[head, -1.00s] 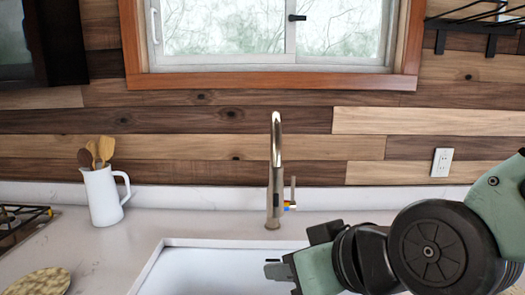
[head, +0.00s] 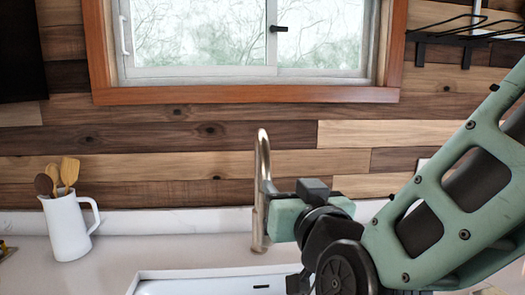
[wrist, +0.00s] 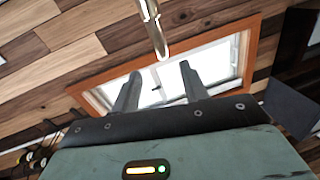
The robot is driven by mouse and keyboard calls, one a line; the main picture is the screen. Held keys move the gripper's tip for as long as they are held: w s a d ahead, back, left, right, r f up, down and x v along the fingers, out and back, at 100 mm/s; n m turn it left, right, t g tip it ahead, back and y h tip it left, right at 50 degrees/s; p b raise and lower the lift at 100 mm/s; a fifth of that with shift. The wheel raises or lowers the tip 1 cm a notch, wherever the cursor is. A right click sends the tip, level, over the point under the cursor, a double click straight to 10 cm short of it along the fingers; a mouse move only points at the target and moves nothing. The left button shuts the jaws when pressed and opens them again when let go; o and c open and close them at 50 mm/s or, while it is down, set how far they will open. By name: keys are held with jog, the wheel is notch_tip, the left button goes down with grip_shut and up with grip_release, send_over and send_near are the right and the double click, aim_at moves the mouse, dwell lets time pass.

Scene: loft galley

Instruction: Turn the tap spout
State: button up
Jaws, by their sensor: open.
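The tap (head: 258,215) is a slim brushed-metal column behind the sink, with a tall arched spout (head: 263,142). In the head view, my gripper's green body stands just right of the tap and overlaps its column; the fingers cannot be made out there. In the wrist view, my gripper (wrist: 158,84) is open and empty, its two dark fingers apart. The spout (wrist: 151,22) comes down from the top edge of that view, its end just past the gap between the fingertips. I cannot tell whether anything touches. The tap's side lever is hidden behind my gripper.
A white sink (head: 205,283) lies in front of the tap. A white jug (head: 67,228) with wooden utensils stands on the counter at left. A wood-framed window (head: 240,95) and plank wall are behind; a black wire rack (head: 465,38) hangs upper right.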

aim_at(263, 163)
jog(key=w+a+p, duration=0.1)
jog(key=w+p, duration=0.1)
jog(key=w, duration=0.3)
jog(key=w+p, duration=0.3)
jog(key=w, duration=0.2)
jog(key=w+a+p, duration=0.1)
jog(key=w+p, duration=0.2)
jog(key=w, duration=0.2)
jog(key=shift+a, duration=0.3)
grip_shut()
